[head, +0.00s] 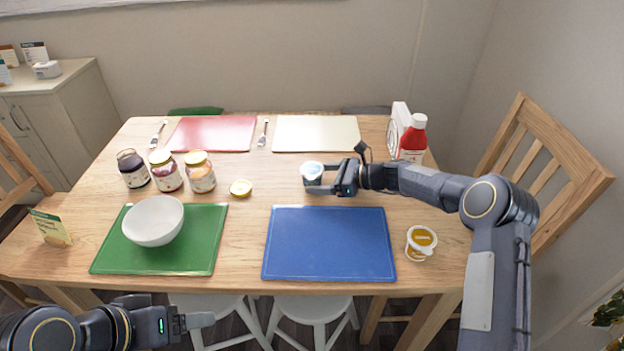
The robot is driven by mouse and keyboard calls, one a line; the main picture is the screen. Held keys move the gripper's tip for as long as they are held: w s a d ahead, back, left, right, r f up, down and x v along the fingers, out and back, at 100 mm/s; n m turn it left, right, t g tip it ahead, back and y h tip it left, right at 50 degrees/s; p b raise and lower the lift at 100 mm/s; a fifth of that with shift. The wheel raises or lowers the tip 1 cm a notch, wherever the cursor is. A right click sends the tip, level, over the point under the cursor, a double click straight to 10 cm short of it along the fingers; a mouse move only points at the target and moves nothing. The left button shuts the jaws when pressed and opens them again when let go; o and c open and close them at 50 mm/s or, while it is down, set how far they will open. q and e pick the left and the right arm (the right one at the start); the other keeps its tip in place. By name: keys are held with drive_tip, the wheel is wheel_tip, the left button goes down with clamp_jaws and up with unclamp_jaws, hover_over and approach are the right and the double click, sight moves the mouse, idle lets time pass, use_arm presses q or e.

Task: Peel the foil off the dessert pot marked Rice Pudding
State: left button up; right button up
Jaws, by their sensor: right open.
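A small dessert pot with a pale blue top (312,169) stands near the middle of the table, behind the blue mat. A second pot with a yellow-orange top (421,238) stands at the right front, beside the blue mat. The lettering on both is too small to read, so I cannot tell which is Rice Pudding. My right gripper (325,180) is open at the right side of the blue-topped pot, its fingers close to it; I cannot tell if they touch. My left gripper (200,320) is low in front of the table, its finger opening unclear.
A white bowl (153,220) sits on the green mat (205,255). The blue mat (330,243) is bare. A red-and-white bottle (413,140) stands at the back right, near my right arm.

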drive_tip(key=shift+x, duration=0.8)
